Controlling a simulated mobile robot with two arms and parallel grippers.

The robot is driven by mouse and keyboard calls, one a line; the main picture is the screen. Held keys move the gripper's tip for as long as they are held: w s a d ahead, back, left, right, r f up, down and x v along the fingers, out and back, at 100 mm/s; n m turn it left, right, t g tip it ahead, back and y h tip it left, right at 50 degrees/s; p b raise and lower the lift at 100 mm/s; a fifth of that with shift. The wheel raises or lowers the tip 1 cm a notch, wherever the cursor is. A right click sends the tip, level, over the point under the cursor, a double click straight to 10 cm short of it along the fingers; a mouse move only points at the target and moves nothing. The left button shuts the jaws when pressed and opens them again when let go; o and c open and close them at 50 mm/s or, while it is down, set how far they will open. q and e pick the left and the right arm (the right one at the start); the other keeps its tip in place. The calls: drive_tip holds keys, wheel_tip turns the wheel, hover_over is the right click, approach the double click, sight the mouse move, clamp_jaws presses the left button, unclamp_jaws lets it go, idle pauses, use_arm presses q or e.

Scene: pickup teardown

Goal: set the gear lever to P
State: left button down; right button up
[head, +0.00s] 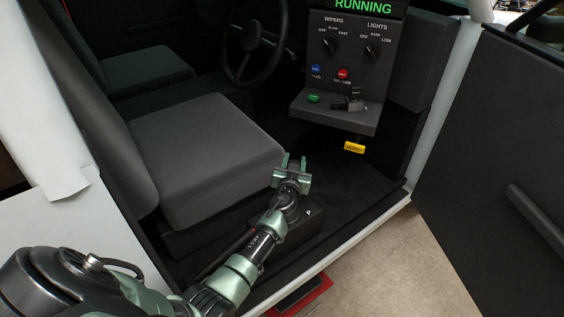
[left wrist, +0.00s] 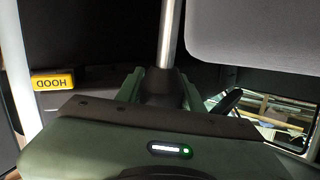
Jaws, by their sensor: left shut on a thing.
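My left gripper (head: 290,165) reaches into the vehicle footwell beside the front of the near seat. In the left wrist view its green fingers (left wrist: 160,88) are shut on the gear lever (left wrist: 171,32), a silver shaft with a dark part between the fingers. In the head view the lever is hidden by my gripper and arm. The dark gear lever base (head: 314,222) shows partly below my gripper, with a white letter P on it; other markings are covered. I cannot tell which position the lever is in. My right gripper is not in view.
A grey seat (head: 205,155) is left of my gripper. Beyond are the steering wheel (head: 255,45) and a control panel (head: 352,60) reading RUNNING. A yellow HOOD handle (head: 354,148) hangs under the panel. The open door (head: 490,150) stands at right.

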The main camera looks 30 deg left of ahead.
use_arm(q)
drive_tip(key=w+d+f+m+g+b, duration=0.1)
drive_tip(key=w+d+f+b, duration=0.1)
drive_tip(key=w+b, duration=0.3)
drive_tip(key=shift+w+d+f, duration=0.25)
drive_tip(key=shift+w+d, duration=0.3)
drive_tip(key=shift+w, duration=0.4)
drive_tip(key=c, duration=1.2)
unclamp_jaws()
drive_tip(key=o, duration=0.3)
drive_tip(key=shift+w+d+f, duration=0.1)
drive_tip(key=shift+w+f, duration=0.05)
drive_tip(key=v, duration=0.7)
